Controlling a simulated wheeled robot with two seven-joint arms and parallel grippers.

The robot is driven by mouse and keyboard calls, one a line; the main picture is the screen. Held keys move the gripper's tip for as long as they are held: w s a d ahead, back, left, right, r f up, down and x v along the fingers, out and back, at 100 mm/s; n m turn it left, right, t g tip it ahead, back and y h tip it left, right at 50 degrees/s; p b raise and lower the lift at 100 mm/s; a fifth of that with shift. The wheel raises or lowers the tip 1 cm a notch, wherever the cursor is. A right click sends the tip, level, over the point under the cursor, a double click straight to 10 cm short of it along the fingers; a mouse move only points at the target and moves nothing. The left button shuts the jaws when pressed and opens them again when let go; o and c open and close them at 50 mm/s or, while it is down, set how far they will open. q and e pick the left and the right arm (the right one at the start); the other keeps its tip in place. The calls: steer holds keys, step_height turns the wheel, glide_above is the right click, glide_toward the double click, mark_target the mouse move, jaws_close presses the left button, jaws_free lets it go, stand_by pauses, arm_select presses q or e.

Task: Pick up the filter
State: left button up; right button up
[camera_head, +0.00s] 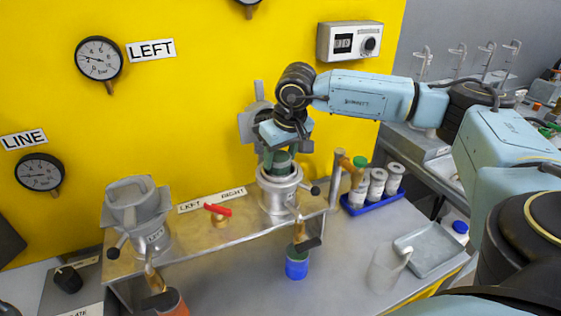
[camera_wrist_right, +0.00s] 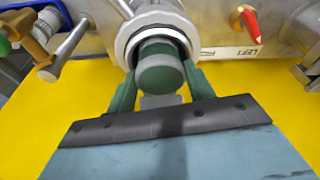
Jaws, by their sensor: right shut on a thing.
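The filter is a green cylinder with a grey-green end (camera_wrist_right: 160,74), and it also shows in the head view (camera_head: 281,158). It stands in the mouth of the right metal housing (camera_head: 278,199), with its upper part above the rim. My right gripper (camera_wrist_right: 158,82) is above the housing, its green fingers on both sides of the filter and shut on it. The filter's lower part is hidden inside the housing. The housing's grey lid (camera_head: 249,126) stands open behind it. My left gripper is not in view.
The left housing (camera_head: 150,234) has a grey lid on top. A red-handled valve (camera_head: 217,210) sits between the housings on the metal shelf. A blue cup (camera_head: 297,264) is below the right housing. A blue rack of bottles (camera_head: 372,201) and a metal tray (camera_head: 430,248) are to the right.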

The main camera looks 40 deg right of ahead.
step_height(320, 180, up, 17)
stand_by(0.4)
